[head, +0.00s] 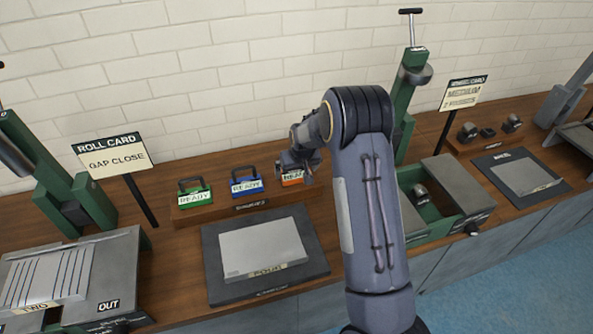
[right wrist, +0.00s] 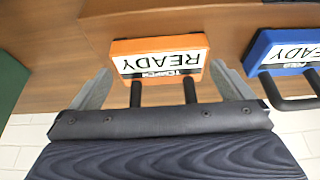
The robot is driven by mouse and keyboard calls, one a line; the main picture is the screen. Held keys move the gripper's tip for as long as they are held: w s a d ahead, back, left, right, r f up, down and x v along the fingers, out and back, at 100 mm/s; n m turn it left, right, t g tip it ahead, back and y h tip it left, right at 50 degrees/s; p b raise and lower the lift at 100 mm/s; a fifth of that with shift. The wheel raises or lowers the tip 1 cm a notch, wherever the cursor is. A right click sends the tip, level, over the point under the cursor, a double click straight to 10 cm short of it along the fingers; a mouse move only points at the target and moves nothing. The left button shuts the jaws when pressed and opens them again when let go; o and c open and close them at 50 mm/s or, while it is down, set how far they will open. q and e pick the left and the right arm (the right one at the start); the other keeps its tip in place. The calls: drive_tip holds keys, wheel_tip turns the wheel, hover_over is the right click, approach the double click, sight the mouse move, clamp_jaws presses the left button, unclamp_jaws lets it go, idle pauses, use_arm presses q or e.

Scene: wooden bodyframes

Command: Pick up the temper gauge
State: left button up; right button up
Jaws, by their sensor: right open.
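The temper gauge (right wrist: 160,58) is an orange block with a white READY label and a dark handle, upside down in the right wrist view. In the head view the orange block (head: 292,178) is partly hidden behind my right gripper (head: 298,160). My right gripper also shows in the right wrist view (right wrist: 160,72). It is open, with one finger on each side of the orange block and its handle between them. I cannot tell whether the fingers touch it. My left gripper is not in view.
A blue READY block (head: 245,187) stands close beside the orange one, and a green one (head: 194,197) further left, on a wooden rack (head: 225,210). A dark mat (head: 215,270) with a grey plate lies in front. A green machine (head: 405,110) stands right of my arm.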

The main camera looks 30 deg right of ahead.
drive_tip(key=shift+x, duration=1.15)
drive_tip(key=shift+r, duration=0.1)
drive_tip(key=c, duration=0.9)
drive_tip(key=shift+o, duration=0.2)
